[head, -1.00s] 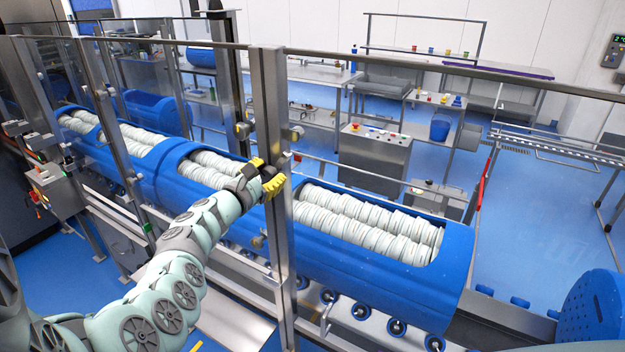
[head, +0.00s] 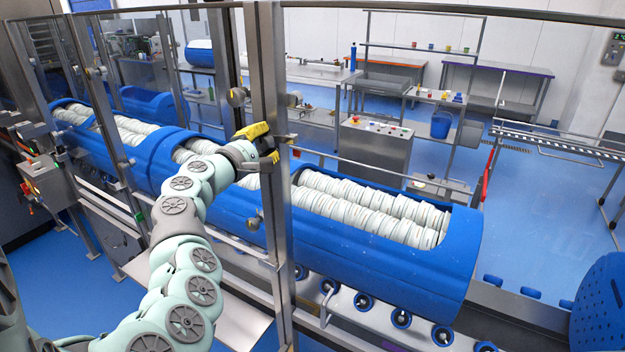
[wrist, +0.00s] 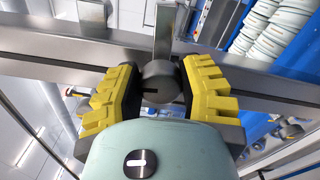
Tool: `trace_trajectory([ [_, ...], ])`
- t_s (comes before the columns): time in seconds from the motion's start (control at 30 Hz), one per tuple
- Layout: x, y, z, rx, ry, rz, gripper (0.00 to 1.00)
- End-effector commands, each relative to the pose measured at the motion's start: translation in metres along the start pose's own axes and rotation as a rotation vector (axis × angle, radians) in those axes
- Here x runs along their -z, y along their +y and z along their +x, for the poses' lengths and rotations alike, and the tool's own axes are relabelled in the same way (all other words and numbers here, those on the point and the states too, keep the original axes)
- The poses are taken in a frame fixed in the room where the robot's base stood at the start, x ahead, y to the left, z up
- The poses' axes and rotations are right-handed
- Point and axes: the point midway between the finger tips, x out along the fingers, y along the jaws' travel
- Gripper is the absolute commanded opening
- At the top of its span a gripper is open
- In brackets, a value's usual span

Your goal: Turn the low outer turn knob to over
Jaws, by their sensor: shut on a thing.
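My gripper (head: 264,141) is at the steel upright post (head: 270,190) of the clear guard in the head view. In the wrist view my gripper (wrist: 158,90) has its yellow ridged fingers on either side of a round grey turn knob (wrist: 160,80) with a dark slot, and is shut on it. The fingers hide this knob in the head view. Another knob (head: 237,97) sits higher, left of the post, one (head: 295,98) right of it, and one (head: 254,220) lower down. I cannot tell from the pictures which is the low outer one.
Behind the guard, blue tubs (head: 390,260) filled with stacked white discs lie along a roller conveyor (head: 400,318). A steel rail (wrist: 50,40) runs across the wrist view behind the knob. A control cabinet (head: 375,150) stands beyond. Blue floor is open at right.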

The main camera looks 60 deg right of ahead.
Motion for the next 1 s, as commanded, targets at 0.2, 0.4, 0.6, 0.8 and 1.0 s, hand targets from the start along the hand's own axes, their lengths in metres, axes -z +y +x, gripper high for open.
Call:
trace_trajectory([
  [0.2,0.0003,-0.0021,0.0005,-0.001,0.001,0.086,0.03],
  [0.4,-0.0001,-0.0011,0.0004,0.001,0.001,0.116,0.03],
  [0.6,-0.0006,-0.0006,0.0005,0.001,0.000,0.120,0.03],
  [0.8,-0.0008,-0.0006,0.0005,0.001,-0.001,0.118,0.03],
  [1.0,-0.0007,-0.0006,0.0004,0.001,-0.001,0.118,0.62],
])
